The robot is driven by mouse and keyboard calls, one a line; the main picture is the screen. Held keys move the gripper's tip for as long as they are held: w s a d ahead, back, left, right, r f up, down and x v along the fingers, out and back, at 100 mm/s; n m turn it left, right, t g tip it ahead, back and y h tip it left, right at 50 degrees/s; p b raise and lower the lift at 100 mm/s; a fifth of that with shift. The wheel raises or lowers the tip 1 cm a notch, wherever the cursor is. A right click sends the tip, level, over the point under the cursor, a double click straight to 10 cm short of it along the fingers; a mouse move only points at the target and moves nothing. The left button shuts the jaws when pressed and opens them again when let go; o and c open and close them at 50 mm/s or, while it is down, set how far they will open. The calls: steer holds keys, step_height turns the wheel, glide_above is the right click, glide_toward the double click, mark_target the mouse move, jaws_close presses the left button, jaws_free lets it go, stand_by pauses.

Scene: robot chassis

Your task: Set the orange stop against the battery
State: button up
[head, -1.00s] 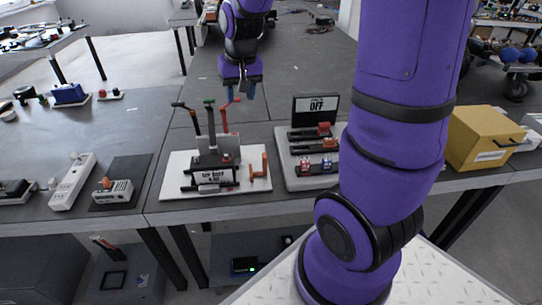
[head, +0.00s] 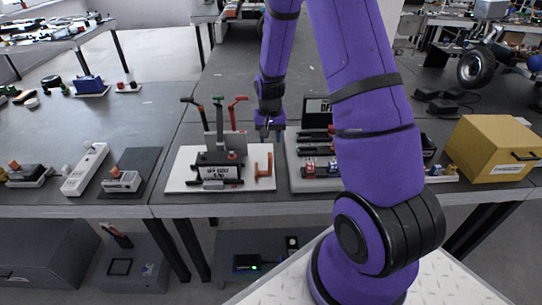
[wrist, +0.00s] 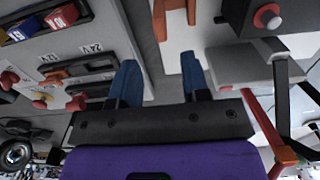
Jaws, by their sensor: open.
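The orange stop (head: 264,162) is a small angular piece on the right part of a white board, and it stands apart from the battery. The battery, as far as I can tell, is the black block with a white label (head: 216,172) at the board's middle. In the wrist view the orange stop (wrist: 158,18) is at the top, cut off by the picture's edge. My gripper (head: 270,132) is behind and above the stop. In the wrist view its blue fingers (wrist: 160,78) are wide apart with nothing between them.
Tall levers with black, green and red handles (head: 238,99) rise behind the block, left of my gripper. A grey panel (head: 296,182) with red and blue parts stands close on the right. A yellow box (head: 487,150) is further right. Bare white board lies around the stop.

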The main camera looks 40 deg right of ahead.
mark_target(270, 154)
step_height(270, 154, down, 9)
steer(key=shift+r, duration=0.2)
stand_by(0.3)
jaws_close()
